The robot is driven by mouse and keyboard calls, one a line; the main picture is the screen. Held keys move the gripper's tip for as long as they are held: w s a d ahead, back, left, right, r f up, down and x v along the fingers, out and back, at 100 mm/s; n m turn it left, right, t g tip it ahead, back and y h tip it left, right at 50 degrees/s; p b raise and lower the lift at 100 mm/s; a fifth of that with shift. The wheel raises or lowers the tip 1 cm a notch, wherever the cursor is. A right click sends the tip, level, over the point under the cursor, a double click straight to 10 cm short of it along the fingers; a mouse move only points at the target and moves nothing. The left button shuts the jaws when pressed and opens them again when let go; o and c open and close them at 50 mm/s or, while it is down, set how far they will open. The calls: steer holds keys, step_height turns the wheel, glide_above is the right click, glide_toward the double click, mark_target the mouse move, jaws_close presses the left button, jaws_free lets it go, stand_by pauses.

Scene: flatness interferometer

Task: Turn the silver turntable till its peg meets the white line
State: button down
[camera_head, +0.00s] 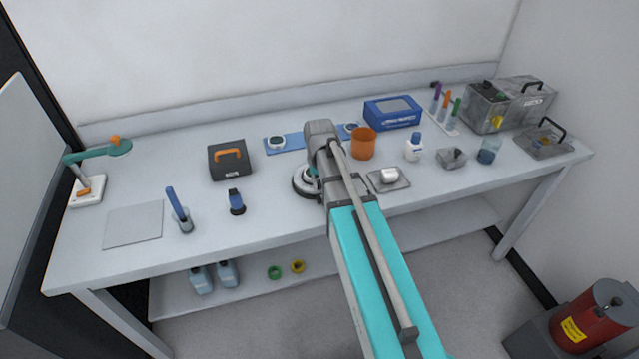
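A round silver turntable (302,185) with a dark rim sits on the table near the middle, partly covered by my arm. I cannot make out its peg or the white line at this size and angle. My arm reaches in from the lower right, and its wrist is above and right of the turntable. My gripper (312,172) is mostly hidden by the wrist, close over the turntable. I cannot tell whether its fingers are open, shut, or touching the turntable.
A black case (229,164) stands left and an orange cup (363,146) right of my wrist. A blue mat (296,141) lies behind. A dark blue upright item (236,203) stands front left.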

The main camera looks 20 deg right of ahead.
steer(key=c, duration=0.7)
jaws_free()
steer(key=shift+o, duration=0.2)
steer(key=s+a+n, duration=0.1)
steer(key=s+a, duration=0.4)
steer(key=s, duration=0.7)
steer(key=shift+s+r+n+p, duration=0.35)
steer(key=shift+r+n+p, duration=0.05)
